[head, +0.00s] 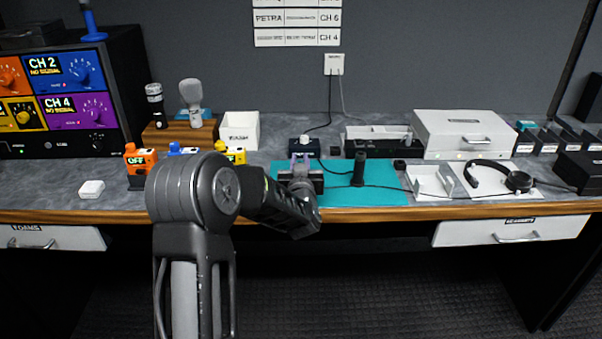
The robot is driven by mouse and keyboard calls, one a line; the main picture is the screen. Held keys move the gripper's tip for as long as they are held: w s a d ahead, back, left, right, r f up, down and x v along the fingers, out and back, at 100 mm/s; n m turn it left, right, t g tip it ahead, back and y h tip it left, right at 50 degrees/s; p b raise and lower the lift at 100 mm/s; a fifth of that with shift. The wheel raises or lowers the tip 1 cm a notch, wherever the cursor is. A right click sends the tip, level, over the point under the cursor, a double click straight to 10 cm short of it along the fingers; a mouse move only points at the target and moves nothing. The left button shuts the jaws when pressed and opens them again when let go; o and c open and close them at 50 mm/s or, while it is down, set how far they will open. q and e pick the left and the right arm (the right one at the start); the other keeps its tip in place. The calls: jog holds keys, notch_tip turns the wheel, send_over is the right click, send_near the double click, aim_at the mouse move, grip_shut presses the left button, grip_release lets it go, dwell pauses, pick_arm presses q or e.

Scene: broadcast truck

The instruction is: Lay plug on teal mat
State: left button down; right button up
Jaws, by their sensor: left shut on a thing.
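The teal mat (385,196) lies flat on the counter near its front edge, right of the picture's middle. My left gripper (300,163) reaches over the left part of the mat, fingers pointing away from me. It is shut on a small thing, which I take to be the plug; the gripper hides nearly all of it. I cannot tell whether the plug touches the mat. A dark cable runs from near the gripper across the mat to the right. My right gripper is not in view.
A black upright cylinder (358,168) stands on the mat, right of the gripper. White trays (428,181) and a headset (516,181) lie to the right. Orange (140,159) and yellow packs are left.

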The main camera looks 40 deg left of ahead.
pick_arm(q)
jog(key=shift+f, duration=1.85)
jog(key=shift+f, duration=0.15)
jog(key=c, duration=1.3)
grip_release()
jog(key=shift+c, duration=0.2)
jog(key=shift+r, duration=0.2)
jog(key=b+v, duration=0.1)
jog(key=v, duration=1.1)
